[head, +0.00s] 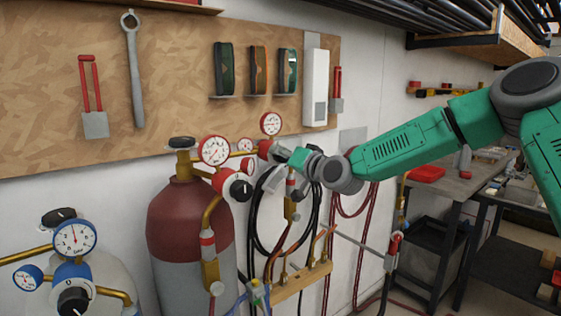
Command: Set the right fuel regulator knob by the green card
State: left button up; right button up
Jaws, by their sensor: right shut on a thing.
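The right fuel regulator (264,147) has a red body and a white-faced gauge (271,123), and sits behind a nearer red regulator. My right gripper (281,155) comes in from the right at this regulator and is shut on its knob, which the fingers mostly hide. The knob's mark and setting cannot be read. I cannot make out a green card for certain. My left gripper is not in view.
The nearer red regulator (233,184) with its dark knob stands on a maroon cylinder (180,222), close left of my gripper. A blue regulator (72,272) is at lower left. Hoses (258,225) hang below my gripper. A workbench (448,184) stands at right.

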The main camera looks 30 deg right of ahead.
jog(key=m+b, duration=0.1)
jog(key=f+m, duration=0.1)
jog(key=m, duration=0.1)
jog(key=shift+s+f+m+b, duration=0.1)
jog(key=shift+f+m+b, duration=0.2)
jog(key=shift+b, duration=0.1)
jog(key=shift+r+m+b, duration=0.15)
jog(key=shift+m+b, duration=0.7)
jog(key=shift+m, duration=0.65)
jog(key=o, duration=1.2)
jog(key=shift+r, duration=0.1)
jog(key=shift+c, duration=0.2)
jog(key=shift+d+r, duration=0.1)
jog(key=shift+r, duration=0.05)
